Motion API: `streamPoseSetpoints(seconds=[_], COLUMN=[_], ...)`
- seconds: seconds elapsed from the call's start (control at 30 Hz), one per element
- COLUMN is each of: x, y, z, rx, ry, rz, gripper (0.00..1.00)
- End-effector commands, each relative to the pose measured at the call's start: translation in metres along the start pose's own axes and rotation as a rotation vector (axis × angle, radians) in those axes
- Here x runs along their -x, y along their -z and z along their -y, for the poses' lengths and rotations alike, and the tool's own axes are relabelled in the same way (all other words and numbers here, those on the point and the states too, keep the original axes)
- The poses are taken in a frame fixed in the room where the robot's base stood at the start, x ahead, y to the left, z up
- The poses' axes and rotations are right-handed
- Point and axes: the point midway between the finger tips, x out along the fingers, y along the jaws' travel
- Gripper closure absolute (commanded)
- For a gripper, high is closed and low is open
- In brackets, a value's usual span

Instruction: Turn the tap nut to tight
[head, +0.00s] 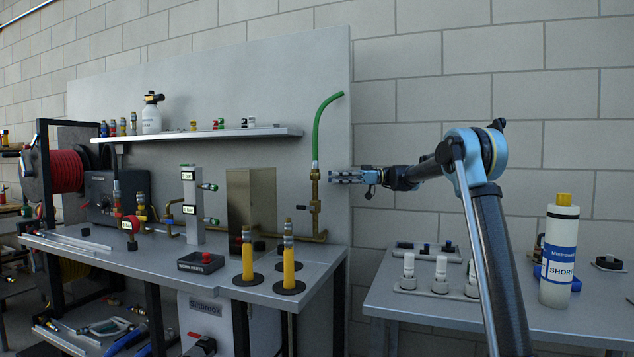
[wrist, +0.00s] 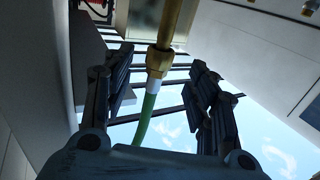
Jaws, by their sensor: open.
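The brass tap nut (wrist: 159,60) shows in the wrist view between my two fingers, with a white collar (wrist: 153,87) and a green hose (wrist: 145,112) joined to it. In the head view the nut (head: 315,174) is small, on the upright brass pipe (head: 315,200) at the right end of the bench, with the green hose (head: 318,125) rising above it. My gripper (head: 331,176) is open and level, just right of the nut. In the wrist view my fingers (wrist: 160,66) stand apart on both sides with gaps; neither visibly touches the nut.
A grey back panel (head: 335,90) stands close behind the pipe. A shelf (head: 220,135) with bottles and fittings is at the left. Two yellow-handled tools (head: 289,265) stand on the bench below. A side table (head: 400,303) at the right carries a white bottle (head: 558,255).

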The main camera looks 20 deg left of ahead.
Motion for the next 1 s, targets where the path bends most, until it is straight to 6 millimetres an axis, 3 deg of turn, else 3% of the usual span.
streamPoseSetpoints(seconds=[0.3, 0.5, 0.93, 1.0], x=[-0.056, -0.077, -0.084, -0.084], y=[0.0, 0.0, 0.0, 0.0], z=[0.001, 0.0, 0.0, 0.0], rx=[0.0, 0.0, 0.0, 0.0], ry=[0.003, 0.001, -0.001, -0.001], rz=[0.0, 0.0, 0.0, 0.0], gripper=[0.47, 0.47, 0.47, 0.63])
